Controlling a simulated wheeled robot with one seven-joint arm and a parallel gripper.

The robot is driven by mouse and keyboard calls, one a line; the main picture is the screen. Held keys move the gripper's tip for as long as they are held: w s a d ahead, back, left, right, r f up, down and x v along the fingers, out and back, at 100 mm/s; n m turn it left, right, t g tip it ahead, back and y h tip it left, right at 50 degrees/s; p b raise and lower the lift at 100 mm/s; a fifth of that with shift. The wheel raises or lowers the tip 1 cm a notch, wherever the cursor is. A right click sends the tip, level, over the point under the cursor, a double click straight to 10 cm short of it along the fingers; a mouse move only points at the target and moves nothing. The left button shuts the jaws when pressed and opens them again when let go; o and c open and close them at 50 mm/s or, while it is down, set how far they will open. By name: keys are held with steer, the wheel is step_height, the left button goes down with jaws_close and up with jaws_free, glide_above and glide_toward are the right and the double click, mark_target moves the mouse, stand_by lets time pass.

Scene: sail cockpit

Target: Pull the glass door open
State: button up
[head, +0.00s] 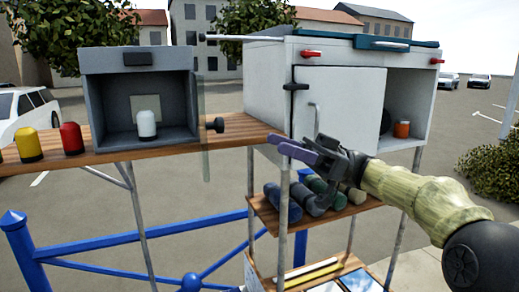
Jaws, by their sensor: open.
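The glass door (205,163) is a thin clear pane at the right side of a grey box (136,60) on a wooden shelf. I see it nearly edge-on, swung out from the box front. A black knob (216,125) sits on it. The box front is uncovered and a white jar-like object (147,124) stands inside. My gripper (281,146) has purple fingers and is open and empty. It is right of the knob and slightly lower in the picture, apart from it.
A white cabinet (335,100) with a closed panel and handle stands behind my gripper. Below it, a shelf (266,213) holds several rolled items. Yellow (29,145) and red (71,139) jars stand left of the box. A blue railing (140,236) runs below.

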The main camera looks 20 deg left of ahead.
steer(key=b+v, duration=0.1)
steer(key=v, duration=0.5)
steer(key=shift+w+d+b, duration=0.15)
steer(key=shift+d+b, duration=0.1)
steer(key=shift+b, duration=0.05)
